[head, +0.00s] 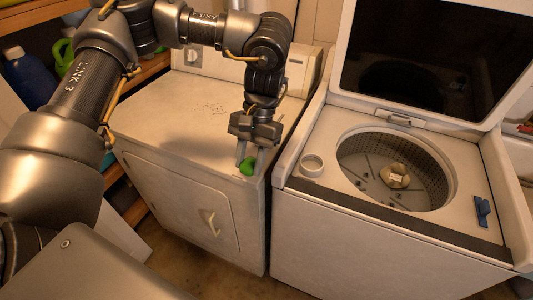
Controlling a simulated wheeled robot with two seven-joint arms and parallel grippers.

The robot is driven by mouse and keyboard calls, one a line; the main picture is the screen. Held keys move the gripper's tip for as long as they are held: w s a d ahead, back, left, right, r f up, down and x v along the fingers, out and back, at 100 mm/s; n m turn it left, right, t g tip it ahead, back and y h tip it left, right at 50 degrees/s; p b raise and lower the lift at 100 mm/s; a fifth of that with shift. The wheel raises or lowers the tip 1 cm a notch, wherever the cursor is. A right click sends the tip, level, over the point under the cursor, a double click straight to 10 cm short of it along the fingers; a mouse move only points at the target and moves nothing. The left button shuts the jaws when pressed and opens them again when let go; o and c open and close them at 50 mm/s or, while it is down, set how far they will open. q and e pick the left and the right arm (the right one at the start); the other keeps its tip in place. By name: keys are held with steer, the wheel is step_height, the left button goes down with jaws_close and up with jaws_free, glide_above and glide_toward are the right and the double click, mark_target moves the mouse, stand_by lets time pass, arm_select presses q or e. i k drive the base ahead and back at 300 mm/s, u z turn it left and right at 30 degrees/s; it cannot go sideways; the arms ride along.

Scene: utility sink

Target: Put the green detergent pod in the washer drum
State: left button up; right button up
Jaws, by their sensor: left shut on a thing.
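The green detergent pod (247,167) is between the fingertips of my left gripper (247,162). The gripper is shut on it and points down, over the front right corner of the dryer top. I cannot tell whether the pod touches the dryer top. The washer drum (397,172) is to the right, with its lid (425,60) raised and its round opening clear. A pale central agitator hub (395,176) shows inside the drum. My right gripper is not in view.
The white dryer (180,115) stands left of the washer, with a narrow gap between them. A round white dispenser cup (312,165) and a blue item (482,211) are on the washer top. A shelf with bottles (28,78) is at the left.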

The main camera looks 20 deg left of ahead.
mark_target(361, 192)
steer(key=k, duration=1.25)
steer(key=z, duration=0.85)
steer(key=i, duration=0.7)
steer(key=z, duration=0.9)
steer(key=i, duration=0.85)
steer(key=u, duration=0.7)
steer(key=i, duration=0.95)
steer(key=u, duration=0.9)
